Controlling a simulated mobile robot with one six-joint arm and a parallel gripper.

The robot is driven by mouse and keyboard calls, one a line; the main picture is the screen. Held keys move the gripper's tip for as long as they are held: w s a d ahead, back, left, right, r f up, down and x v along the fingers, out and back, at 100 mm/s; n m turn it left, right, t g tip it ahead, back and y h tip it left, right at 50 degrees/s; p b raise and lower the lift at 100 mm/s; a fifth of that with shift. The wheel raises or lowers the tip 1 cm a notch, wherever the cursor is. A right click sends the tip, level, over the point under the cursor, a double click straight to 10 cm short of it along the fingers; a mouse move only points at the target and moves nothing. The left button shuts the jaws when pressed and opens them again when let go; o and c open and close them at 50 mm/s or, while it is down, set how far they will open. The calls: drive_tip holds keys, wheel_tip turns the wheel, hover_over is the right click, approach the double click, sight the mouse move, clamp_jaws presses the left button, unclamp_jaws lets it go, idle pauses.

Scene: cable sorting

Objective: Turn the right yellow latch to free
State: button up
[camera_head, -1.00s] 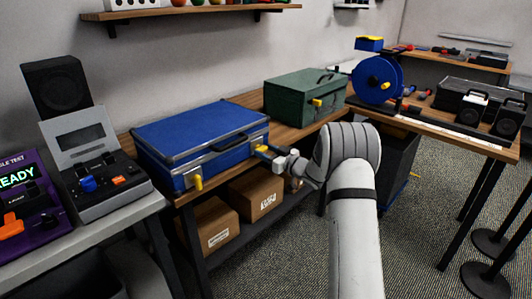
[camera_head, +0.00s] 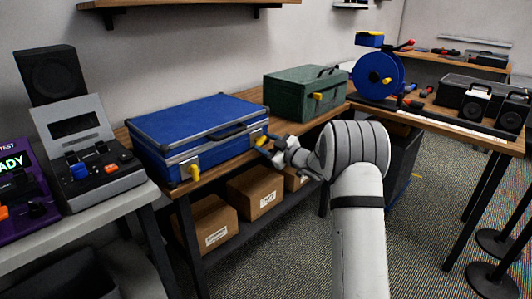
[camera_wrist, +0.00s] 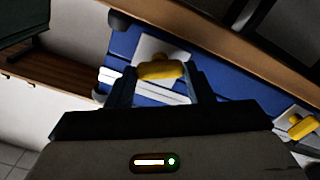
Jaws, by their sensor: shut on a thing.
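The blue case (camera_head: 195,130) lies closed on the wooden bench, with silver edging and a dark handle. Its right yellow latch (camera_head: 262,140) is at the right end of the front face, partly hidden by my gripper (camera_head: 267,147). In the wrist view, the right latch (camera_wrist: 163,71) sits on a pale plate between the two dark blue fingers of my gripper (camera_wrist: 160,82), which is shut on it. The left yellow latch (camera_head: 195,172) points down at the front left corner. It also shows at the right edge of the wrist view (camera_wrist: 301,127).
A green case (camera_head: 305,95) with a yellow latch stands on the bench to the right. A grey tester (camera_head: 90,160) stands on a table at left. Cardboard boxes (camera_head: 255,190) fill the lower shelf. A blue reel (camera_head: 379,76) stands farther right.

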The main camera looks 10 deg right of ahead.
drive_tip(key=n+b, duration=0.7)
drive_tip(key=n, duration=0.1)
drive_tip(key=n+b, duration=0.4)
drive_tip(key=shift+a+f+b, duration=0.15)
drive_tip(key=shift+f+b, duration=0.1)
drive_tip(key=shift+b, duration=0.05)
drive_tip(key=shift+o, duration=0.2)
drive_tip(key=shift+c, duration=0.2)
drive_tip(key=o, duration=1)
drive_tip(key=shift+r, duration=0.15)
drive_tip(key=p+v, duration=0.1)
drive_tip(key=v, duration=0.7)
drive_tip(key=shift+p, duration=0.3)
